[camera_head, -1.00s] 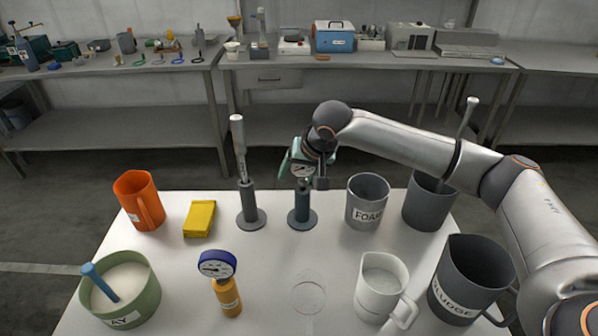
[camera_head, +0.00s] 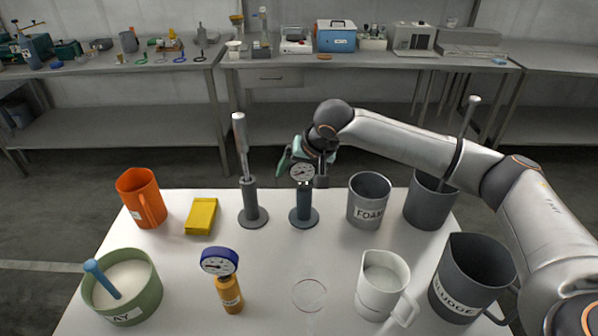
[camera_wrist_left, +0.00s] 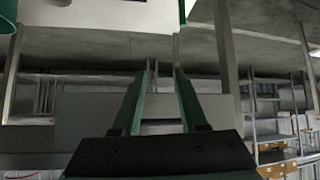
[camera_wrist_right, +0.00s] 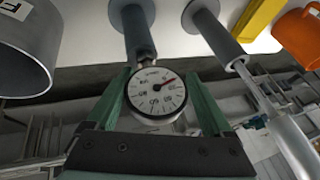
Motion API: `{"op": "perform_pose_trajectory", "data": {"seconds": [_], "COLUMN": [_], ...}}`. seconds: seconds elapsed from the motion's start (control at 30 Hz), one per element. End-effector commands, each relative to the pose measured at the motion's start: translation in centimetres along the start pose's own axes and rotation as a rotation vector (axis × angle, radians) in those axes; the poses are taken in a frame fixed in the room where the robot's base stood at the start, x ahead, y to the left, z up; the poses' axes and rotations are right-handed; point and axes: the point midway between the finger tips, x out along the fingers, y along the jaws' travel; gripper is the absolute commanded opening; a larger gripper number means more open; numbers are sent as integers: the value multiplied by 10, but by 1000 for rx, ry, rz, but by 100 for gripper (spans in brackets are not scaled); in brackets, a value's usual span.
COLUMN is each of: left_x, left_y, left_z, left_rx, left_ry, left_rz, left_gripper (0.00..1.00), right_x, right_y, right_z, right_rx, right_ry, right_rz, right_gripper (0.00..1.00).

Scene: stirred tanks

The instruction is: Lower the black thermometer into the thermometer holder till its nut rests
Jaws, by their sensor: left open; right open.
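The black thermometer (camera_head: 302,173) has a round white dial and stands upright in the dark blue-grey thermometer holder (camera_head: 303,205). Its dial is close above the holder's tube top; the nut is too small to make out. In the right wrist view the dial (camera_wrist_right: 157,95) sits between the green fingers of my right gripper (camera_wrist_right: 157,90), and the holder's tube (camera_wrist_right: 138,35) lies beyond it. My right gripper (camera_head: 308,158) is open around the thermometer's head. My left gripper (camera_wrist_left: 160,75) is open and empty in its own wrist view, and is out of the head view.
A second holder (camera_head: 253,208) with a grey rod stands to the left. The FOAM beaker (camera_head: 368,203) is close on the right. A blue-rimmed dial thermometer (camera_head: 219,262) stands in an orange holder in front. The table's centre front is mostly clear.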

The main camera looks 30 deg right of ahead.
Motion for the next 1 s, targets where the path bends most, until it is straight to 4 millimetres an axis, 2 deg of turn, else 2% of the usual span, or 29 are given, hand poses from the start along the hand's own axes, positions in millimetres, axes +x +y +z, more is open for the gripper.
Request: {"op": "perform_pose_trajectory", "data": {"seconds": [0.03,0.17,0.27,0.37,0.7,0.83,1.0], "left_x": [1,1,1,0,-1,-2,-2], "left_y": [0,0,0,0,0,0,0], "left_z": [1,1,1,1,-1,-1,-1], "left_rx": [0,0,0,0,0,0,0], "left_ry": [0,0,-1,-1,-1,-1,-1], "left_rz": [0,0,0,0,0,0,0], "left_gripper": [42,42,42,42,42,42,42], "right_x": [12,11,3,-14,-94,-115,-128], "right_y": [10,11,11,9,1,0,-1], "right_z": [12,12,12,11,5,4,3], "right_rx": [-1,-1,0,-2,-3,-2,-2], "right_ry": [-31,-31,-30,-26,-2,2,4], "right_rz": [28,30,29,24,6,2,1], "right_gripper": [100,100,100,100,100,100,100]}}
